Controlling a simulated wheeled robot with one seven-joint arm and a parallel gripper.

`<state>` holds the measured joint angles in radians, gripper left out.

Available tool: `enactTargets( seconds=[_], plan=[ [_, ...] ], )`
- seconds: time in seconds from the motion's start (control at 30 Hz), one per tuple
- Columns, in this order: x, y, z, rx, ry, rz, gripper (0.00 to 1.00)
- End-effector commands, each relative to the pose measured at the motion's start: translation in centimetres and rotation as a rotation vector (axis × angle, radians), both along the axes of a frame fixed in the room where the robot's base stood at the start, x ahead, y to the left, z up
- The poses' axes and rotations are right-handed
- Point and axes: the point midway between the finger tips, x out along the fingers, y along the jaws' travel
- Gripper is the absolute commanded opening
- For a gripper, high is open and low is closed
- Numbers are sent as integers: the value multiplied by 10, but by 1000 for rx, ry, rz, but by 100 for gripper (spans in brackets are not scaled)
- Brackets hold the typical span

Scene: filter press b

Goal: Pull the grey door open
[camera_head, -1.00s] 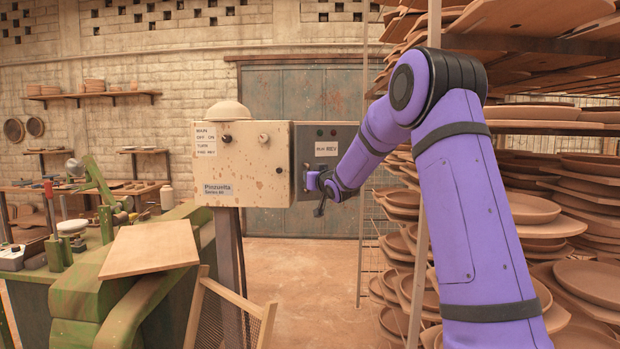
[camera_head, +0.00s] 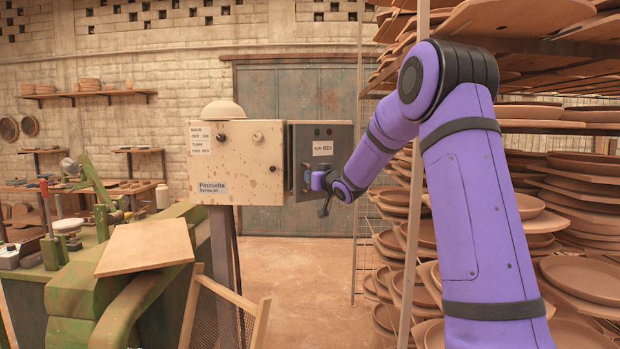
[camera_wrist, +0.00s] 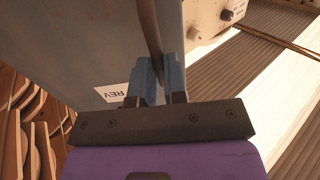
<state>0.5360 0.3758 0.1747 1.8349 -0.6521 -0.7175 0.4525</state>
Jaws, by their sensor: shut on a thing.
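The grey door (camera_head: 335,138) is a panel at the right side of the speckled cream control box (camera_head: 236,165), with small lights and a white REV label. A narrow pale strip shows between box and door in the head view. In the wrist view, the blue fingers of my gripper (camera_wrist: 158,82) are shut around a thin upright bar, the door handle (camera_wrist: 150,40). The grey door surface (camera_wrist: 85,45) fills the left. The fingertips are small in the head view, and the door's hinge side is not clear.
Racks of clay plates (camera_head: 590,200) stand close on the right, with a thin post (camera_head: 414,200) near my arm. A green machine (camera_head: 90,285) with a wooden board (camera_head: 145,247) is at left. A wooden frame (camera_head: 225,310) stands below the box. Floor beyond is clear.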

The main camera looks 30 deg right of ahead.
Motion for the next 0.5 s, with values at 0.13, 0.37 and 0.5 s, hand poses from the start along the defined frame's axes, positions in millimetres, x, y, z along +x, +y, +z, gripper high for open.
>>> enactTargets(
  seconds=[0.13,0.37,0.5],
  plan=[
    [-6,-9,1,-1,-1,18,0],
    [-14,-13,2,-1,-2,31,0],
    [-19,-15,2,-2,-2,30,0]
  ],
)
